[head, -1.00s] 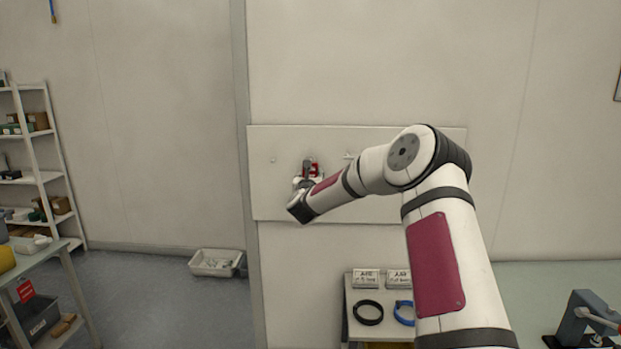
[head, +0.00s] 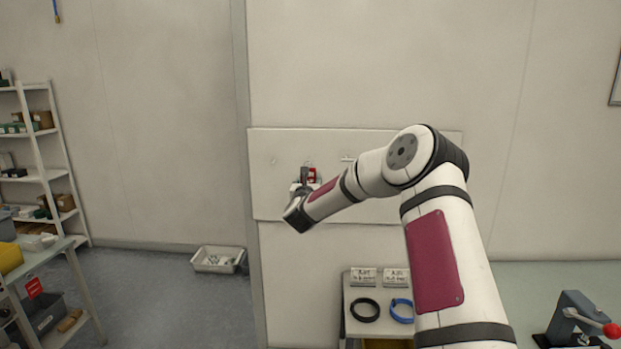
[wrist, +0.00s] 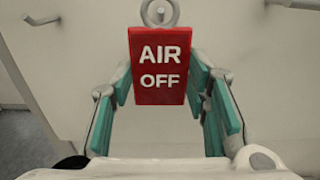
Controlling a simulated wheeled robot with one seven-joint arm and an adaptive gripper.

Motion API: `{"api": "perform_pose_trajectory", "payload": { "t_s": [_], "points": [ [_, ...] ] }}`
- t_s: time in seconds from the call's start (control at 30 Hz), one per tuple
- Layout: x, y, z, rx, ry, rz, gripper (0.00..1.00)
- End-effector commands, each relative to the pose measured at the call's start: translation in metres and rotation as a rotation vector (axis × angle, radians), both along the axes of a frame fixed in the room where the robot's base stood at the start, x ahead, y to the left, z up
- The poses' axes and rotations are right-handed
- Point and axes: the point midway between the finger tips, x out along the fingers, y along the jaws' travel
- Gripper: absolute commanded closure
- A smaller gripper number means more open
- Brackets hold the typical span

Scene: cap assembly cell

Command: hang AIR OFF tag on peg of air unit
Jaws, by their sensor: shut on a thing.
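The red AIR OFF tag (wrist: 160,62) hangs face-on in the middle of the wrist view, with its metal ring (wrist: 160,12) at the top, partly cut off by the frame. My gripper (wrist: 161,88) is shut on the tag, its teal pads at the tag's two side edges. In the head view the tag (head: 312,175) is a small red patch before the pale wall panel (head: 400,205). A peg (head: 347,159) sticks out of the panel right of the tag. In the wrist view a peg (wrist: 42,20) shows at upper left.
Below the panel a small stand (head: 350,327) holds a black ring (head: 364,310), a blue ring (head: 401,311) and label cards. A grey bin (head: 218,260) is on the floor at left. A shelf rack and a bench stand farther left. A red-knobbed lever device (head: 572,320) is at right.

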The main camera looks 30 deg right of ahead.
Motion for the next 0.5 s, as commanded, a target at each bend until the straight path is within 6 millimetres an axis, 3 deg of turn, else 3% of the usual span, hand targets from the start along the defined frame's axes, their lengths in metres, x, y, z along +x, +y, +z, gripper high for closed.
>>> {"api": "perform_pose_trajectory", "payload": {
  "t_s": [0.5],
  "points": [
    [-0.016, 0.01, 0.001, 0.0, 0.0, 0.001, 0.69]
  ]
}}
